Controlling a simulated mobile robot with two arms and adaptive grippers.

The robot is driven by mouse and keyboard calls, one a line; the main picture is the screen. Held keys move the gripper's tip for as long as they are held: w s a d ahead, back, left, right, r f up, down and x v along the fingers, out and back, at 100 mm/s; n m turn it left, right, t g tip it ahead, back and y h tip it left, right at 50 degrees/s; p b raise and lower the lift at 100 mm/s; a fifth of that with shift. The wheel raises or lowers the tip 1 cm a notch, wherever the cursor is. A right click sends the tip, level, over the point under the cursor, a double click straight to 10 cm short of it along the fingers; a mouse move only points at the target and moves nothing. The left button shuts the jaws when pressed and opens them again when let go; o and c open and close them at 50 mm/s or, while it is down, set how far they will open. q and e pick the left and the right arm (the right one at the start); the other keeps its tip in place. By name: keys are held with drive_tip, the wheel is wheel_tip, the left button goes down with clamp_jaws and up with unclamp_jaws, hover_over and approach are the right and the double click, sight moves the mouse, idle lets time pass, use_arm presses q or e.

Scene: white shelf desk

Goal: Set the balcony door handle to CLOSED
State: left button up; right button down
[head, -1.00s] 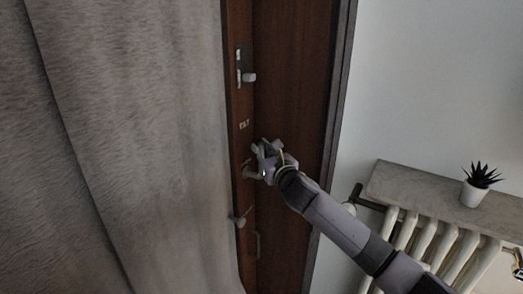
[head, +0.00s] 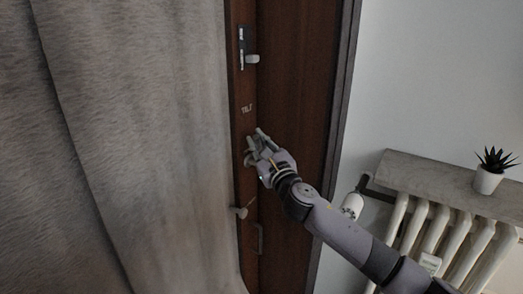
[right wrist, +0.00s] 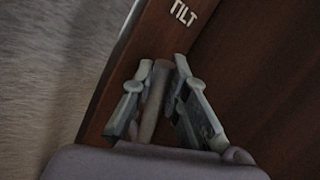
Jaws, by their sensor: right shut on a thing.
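The balcony door handle (right wrist: 152,105) is a brownish-grey bar between the fingers of my right gripper (right wrist: 163,68) in the right wrist view. The fingers are closed around it, one on each side. In the head view my right gripper (head: 257,140) is at the brown door (head: 290,110), just below the TILT label (head: 247,109), and largely hides the handle. The TILT label (right wrist: 183,12) also shows above the fingertips in the wrist view. No CLOSED label can be read. My left gripper is out of view.
A grey curtain (head: 130,130) hangs close at the left.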

drive_tip(key=shift+s+a+f+n+t+y+b, duration=0.2)
drive_tip(key=shift+s+a+f+n+y+b, duration=0.25)
drive_tip(key=shift+n+b, duration=0.5)
drive_tip(key=shift+s+a+f+n+t+y+b, duration=0.25)
drive_tip(key=shift+s+n+y+b, duration=0.3)
drive_tip(key=shift+b, duration=0.65)
drive_tip(key=shift+w, duration=0.1)
drive_tip(key=c, duration=1.6)
unclamp_jaws()
drive_tip(key=shift+o, duration=0.2)
drive_tip(key=shift+d, duration=0.1)
drive_tip(key=v, duration=1.2)
drive_tip(key=shift+r, duration=0.15)
